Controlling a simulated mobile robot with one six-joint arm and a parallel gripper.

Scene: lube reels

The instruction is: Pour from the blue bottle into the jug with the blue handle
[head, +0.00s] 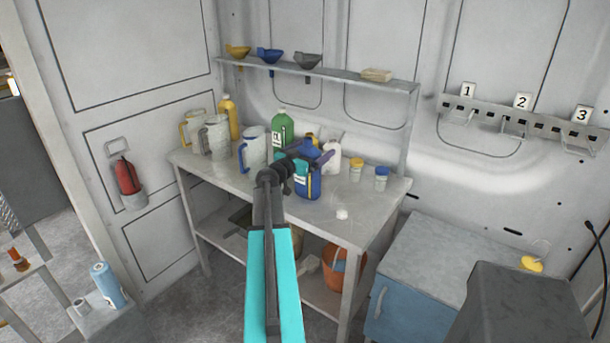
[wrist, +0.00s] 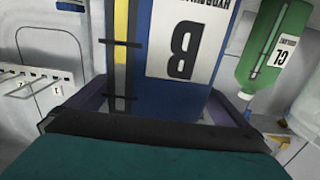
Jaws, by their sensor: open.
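The blue bottle (head: 308,185) stands on the metal bench, partly hidden behind my wrist. In the wrist view the blue bottle (wrist: 222,72) is close up, its white "B" label upside down in that picture. My gripper (head: 306,158) is at the bottle. In the wrist view the dark fingers of my gripper (wrist: 160,92) are spread, one on each side of the bottle; I cannot tell whether they touch it. The jug with the blue handle (head: 255,148) stands upright on the bench, left of the blue bottle.
A green bottle (head: 283,132) stands behind, between jug and blue bottle. A grey-handled jug (head: 216,137), a yellow-handled jug (head: 193,128) and a yellow bottle (head: 228,116) are further left. A white bottle (head: 332,157) and small jars (head: 381,178) are right.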

